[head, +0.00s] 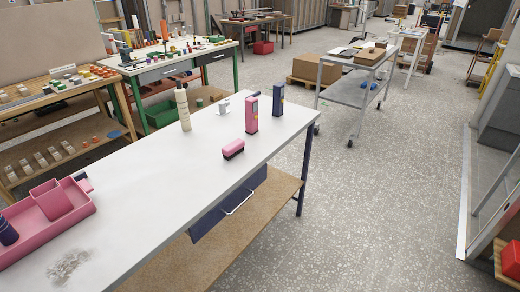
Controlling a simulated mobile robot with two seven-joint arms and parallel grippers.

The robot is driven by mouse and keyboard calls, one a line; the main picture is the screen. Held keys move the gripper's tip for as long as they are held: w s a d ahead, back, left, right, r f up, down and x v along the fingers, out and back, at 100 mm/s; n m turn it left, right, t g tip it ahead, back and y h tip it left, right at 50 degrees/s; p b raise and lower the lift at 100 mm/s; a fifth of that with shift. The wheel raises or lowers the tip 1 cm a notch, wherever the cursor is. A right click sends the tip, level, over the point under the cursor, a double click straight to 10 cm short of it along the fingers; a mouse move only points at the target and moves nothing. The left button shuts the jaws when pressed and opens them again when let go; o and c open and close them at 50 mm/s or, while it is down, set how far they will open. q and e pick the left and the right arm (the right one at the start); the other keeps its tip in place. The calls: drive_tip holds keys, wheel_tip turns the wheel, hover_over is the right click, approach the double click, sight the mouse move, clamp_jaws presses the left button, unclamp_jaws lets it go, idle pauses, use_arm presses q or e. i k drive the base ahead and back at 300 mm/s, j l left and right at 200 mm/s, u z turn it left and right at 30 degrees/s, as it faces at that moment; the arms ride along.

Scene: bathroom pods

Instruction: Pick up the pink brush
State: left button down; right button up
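A small pink block-shaped item with a dark lower part, which looks like the pink brush (233,149), lies on the white table (165,185) near its right edge. Bare tabletop surrounds it. Neither of my grippers shows in the head view, so whether they are open or shut is hidden.
Behind the brush stand a pink box-like device (251,115), a dark blue one (278,99), a pale bottle (184,107) and a white mug (222,106). A pink tray (45,238) holding a dark cylinder sits front left. Grey debris (68,266) lies near the front edge.

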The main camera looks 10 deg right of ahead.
sight(231, 151)
drive_tip(key=u, duration=1.05)
drive_tip(key=i+l+u, duration=0.1)
drive_tip(key=l, duration=0.4)
drive_tip(key=i+l+u, duration=0.15)
drive_tip(key=l, duration=0.4)
drive_tip(key=l+u, duration=0.1)
drive_tip(key=l, duration=0.45)
